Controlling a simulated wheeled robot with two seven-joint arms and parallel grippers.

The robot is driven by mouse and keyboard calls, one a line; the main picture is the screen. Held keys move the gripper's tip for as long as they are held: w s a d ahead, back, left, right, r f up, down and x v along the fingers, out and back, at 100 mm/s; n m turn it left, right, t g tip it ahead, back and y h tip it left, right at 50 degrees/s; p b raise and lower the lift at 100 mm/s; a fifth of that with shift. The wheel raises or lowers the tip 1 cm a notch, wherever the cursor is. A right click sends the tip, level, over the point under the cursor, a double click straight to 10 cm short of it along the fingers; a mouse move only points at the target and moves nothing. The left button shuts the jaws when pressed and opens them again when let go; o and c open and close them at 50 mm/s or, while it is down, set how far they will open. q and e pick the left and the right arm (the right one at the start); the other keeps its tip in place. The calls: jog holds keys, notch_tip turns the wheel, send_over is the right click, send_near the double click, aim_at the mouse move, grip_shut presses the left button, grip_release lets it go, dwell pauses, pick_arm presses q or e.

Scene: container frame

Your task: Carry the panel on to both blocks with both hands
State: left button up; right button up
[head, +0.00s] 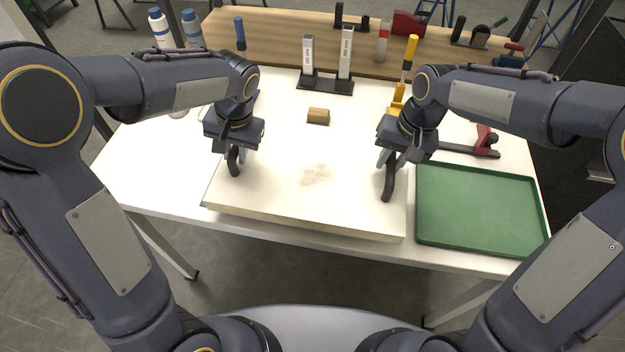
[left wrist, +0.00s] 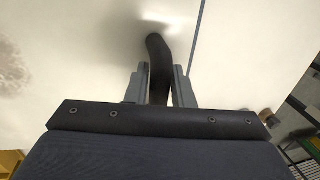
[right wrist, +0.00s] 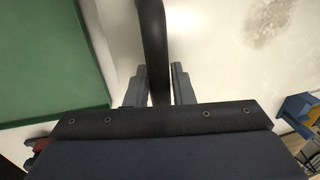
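The panel (head: 310,205) is a broad pale board with a stained patch and two black bar handles. It lies level at the front of the white table; I cannot tell whether it touches the table. My left gripper (head: 234,160) has its fingers closely on both sides of the left handle (left wrist: 158,55). My right gripper (head: 390,172) has its fingers closely on both sides of the right handle (right wrist: 153,40). One small wooden block (head: 318,116) shows just beyond the panel's far edge. I see no second block; it may be hidden.
A green tray (head: 480,247) sits right beside the panel. Behind stand a dark rack with two white uprights (head: 345,55), a yellow tool (head: 409,60) and a red-and-black tool (head: 487,140). Bottles (head: 160,30) stand at the far left. White tabletop is clear around the block.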

pick_arm(q)
jog(key=o, duration=0.4)
jog(key=shift+r, duration=0.1)
jog(key=shift+c, duration=0.2)
pick_arm(e)
jog(key=o, duration=0.4)
jog(key=shift+r, duration=0.15)
jog(key=shift+c, duration=0.2)
jog(key=shift+r, duration=0.2)
pick_arm(q)
notch_tip(320, 180, up, 12)
jog(key=d, duration=0.2)
jog(key=shift+s, duration=0.15)
pick_arm(e)
notch_tip(320, 180, up, 11)
jog(key=d, duration=0.2)
jog(key=shift+s+r, duration=0.15)
jog(key=shift+r, duration=0.05)
pick_arm(q)
jog(key=shift+s, duration=0.1)
pick_arm(e)
jog(key=shift+s+d, duration=0.1)
jog(key=shift+d, duration=0.1)
